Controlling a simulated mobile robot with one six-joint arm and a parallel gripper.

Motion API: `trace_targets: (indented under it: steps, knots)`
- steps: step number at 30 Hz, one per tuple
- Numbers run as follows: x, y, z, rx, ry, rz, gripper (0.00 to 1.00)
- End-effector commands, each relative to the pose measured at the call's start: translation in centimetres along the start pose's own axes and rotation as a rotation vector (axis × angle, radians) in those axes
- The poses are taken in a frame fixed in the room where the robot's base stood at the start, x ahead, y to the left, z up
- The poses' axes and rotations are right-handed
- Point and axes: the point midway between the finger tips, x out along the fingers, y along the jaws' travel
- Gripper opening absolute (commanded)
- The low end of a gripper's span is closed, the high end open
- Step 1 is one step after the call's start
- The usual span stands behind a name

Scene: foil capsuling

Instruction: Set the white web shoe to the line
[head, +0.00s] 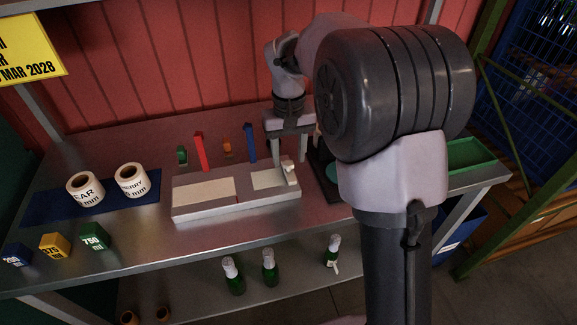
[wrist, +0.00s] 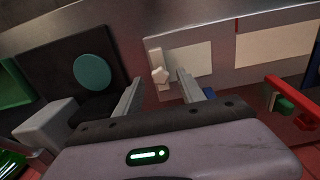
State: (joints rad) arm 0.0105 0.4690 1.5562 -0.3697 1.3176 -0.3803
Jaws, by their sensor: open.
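The white web shoe, a small white slide with a star-shaped knob, sits at the right end of the pale block in the head view (head: 289,172). It also shows in the wrist view (wrist: 154,57), its knob in line between my fingers. My gripper (head: 289,157) is open and points down over that end of the block. In the wrist view my gripper's fingers (wrist: 159,77) stand on either side of the knob with a gap to each. I cannot tell whether the fingertips are level with the knob.
The pale block (head: 205,209) carries cream panels. Behind it stand red (head: 199,150) and blue (head: 250,142) upright pieces. A dark stand with a teal disc (wrist: 93,70) is close beside my gripper. Two label rolls (head: 85,188) lie on a blue mat at left. Green bottles (head: 268,268) stand below.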

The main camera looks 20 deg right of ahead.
Motion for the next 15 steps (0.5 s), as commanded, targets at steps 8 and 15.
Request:
trace_targets:
  steps: [8,15]
  knots:
    - [1.42,-0.01,-0.02,0.001,0.001,0.0,0.47]
    - [1.36,-0.01,-0.01,0.001,0.001,0.0,0.25]
